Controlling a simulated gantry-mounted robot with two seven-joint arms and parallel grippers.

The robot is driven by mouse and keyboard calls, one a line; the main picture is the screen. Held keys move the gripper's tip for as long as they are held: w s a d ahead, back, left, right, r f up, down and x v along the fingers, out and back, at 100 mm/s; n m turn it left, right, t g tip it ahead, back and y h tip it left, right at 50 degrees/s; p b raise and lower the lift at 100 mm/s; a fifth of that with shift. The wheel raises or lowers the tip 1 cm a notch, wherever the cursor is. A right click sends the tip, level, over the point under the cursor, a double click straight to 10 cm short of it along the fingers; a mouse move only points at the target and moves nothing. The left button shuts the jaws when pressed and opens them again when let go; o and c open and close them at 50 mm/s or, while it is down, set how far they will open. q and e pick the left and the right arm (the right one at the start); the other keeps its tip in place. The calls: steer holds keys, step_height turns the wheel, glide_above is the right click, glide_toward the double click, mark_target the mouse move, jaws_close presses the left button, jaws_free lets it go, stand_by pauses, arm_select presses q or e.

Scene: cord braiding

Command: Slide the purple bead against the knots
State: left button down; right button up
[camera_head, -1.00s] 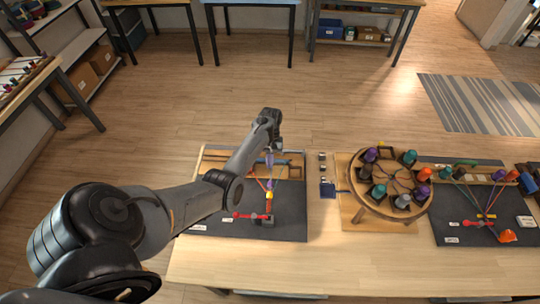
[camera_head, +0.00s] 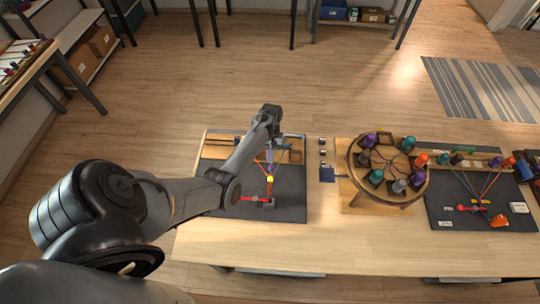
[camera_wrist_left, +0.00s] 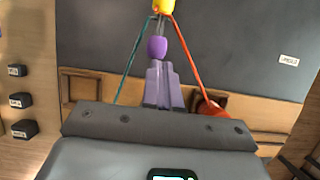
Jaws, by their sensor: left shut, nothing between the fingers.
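In the left wrist view the purple bead (camera_wrist_left: 157,47) sits on the cords just below the yellow bead (camera_wrist_left: 163,6), with a short gap of cord between them. A teal cord (camera_wrist_left: 130,66) and an orange-red cord (camera_wrist_left: 186,55) spread on either side. My left gripper (camera_wrist_left: 158,64) is shut, its pale purple-grey fingertips at the purple bead's near end; contact looks likely but is not certain. In the head view my left gripper (camera_head: 271,156) is above the dark mat (camera_head: 288,208), beside the yellow bead (camera_head: 270,179). The knots cannot be made out clearly. My right gripper is out of view.
A round braiding stand (camera_head: 405,199) with several colored bobbins stands to the right. A second mat (camera_head: 445,220) with cords lies beyond it. A small blue item (camera_head: 327,174) sits beside the first mat. The table's front strip (camera_head: 350,250) is clear.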

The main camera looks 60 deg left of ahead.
arm_select(q)
steer(key=shift+s+d+r+p, duration=0.3)
steer(key=shift+d+p, duration=0.2)
steer(key=shift+p, duration=0.45)
steer(key=shift+s+d+p, duration=0.15)
steer(key=shift+d+p, duration=0.05)
steer(key=shift+p, duration=0.15)
steer(key=shift+d+f, duration=0.1)
steer(key=shift+f, duration=0.2)
